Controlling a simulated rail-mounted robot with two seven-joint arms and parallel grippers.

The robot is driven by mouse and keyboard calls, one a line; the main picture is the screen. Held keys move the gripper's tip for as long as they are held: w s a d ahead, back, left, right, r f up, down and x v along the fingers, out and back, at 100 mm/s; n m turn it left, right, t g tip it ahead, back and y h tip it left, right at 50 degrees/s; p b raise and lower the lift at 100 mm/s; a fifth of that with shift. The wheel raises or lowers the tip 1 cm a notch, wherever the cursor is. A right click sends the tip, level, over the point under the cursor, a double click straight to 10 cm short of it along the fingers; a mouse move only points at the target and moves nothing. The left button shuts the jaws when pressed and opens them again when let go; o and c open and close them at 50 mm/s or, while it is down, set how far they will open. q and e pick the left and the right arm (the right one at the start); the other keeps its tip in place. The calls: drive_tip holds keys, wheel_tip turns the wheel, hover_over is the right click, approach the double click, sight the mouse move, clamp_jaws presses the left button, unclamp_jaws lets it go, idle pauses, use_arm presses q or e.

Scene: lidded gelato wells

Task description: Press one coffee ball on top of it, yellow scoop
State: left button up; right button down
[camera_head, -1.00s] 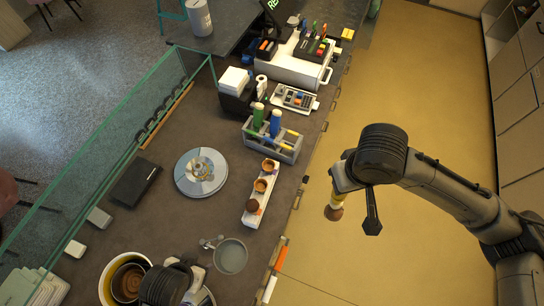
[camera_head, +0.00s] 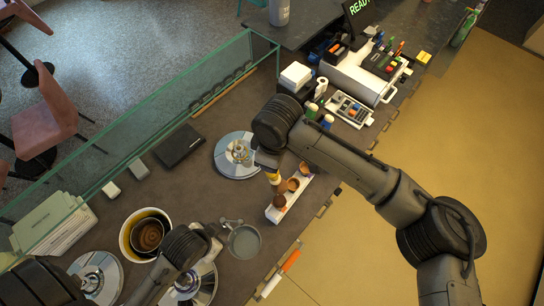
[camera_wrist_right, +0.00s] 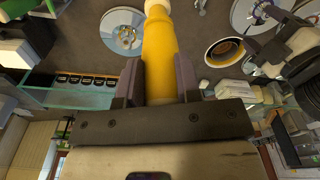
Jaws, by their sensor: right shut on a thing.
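The yellow scoop (camera_head: 273,178) is held in my right gripper (camera_head: 267,162), over the counter beside the white cup stand (camera_head: 273,215). In the right wrist view the gripper is shut on the yellow handle (camera_wrist_right: 160,55), which points away from the jaws. The scoop's working end and any ball in it are not clear now. The nearest cup position holds a dark brown ball (camera_head: 279,201). Two more brown cups (camera_head: 293,184) (camera_head: 305,169) stand behind it. My left gripper (camera_head: 208,243) is low by the open well, its jaws too unclear to read.
An open well (camera_head: 128,247) with a yellow rim holds brown gelato. A grey round pan (camera_head: 244,242) lies near the stand. A steel round lid (camera_head: 226,164) covers a well behind the scoop. A glass guard (camera_head: 150,120) runs along the left edge.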

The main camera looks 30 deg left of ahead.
drive_tip(key=shift+d, duration=0.1)
drive_tip(key=shift+w+d+f+y, duration=0.1)
drive_tip(key=shift+d+f+y, duration=0.25)
drive_tip(key=shift+d, duration=0.15)
drive_tip(key=w+d+f+y+b, duration=0.1)
drive_tip(key=d+f+y+b, duration=0.2)
drive_tip(key=d, duration=0.4)
drive_tip(key=shift+f+g+y, duration=0.4)
drive_tip(key=shift+f+y, duration=0.05)
drive_tip(key=shift+y, duration=0.6)
drive_tip(key=shift+a, duration=0.1)
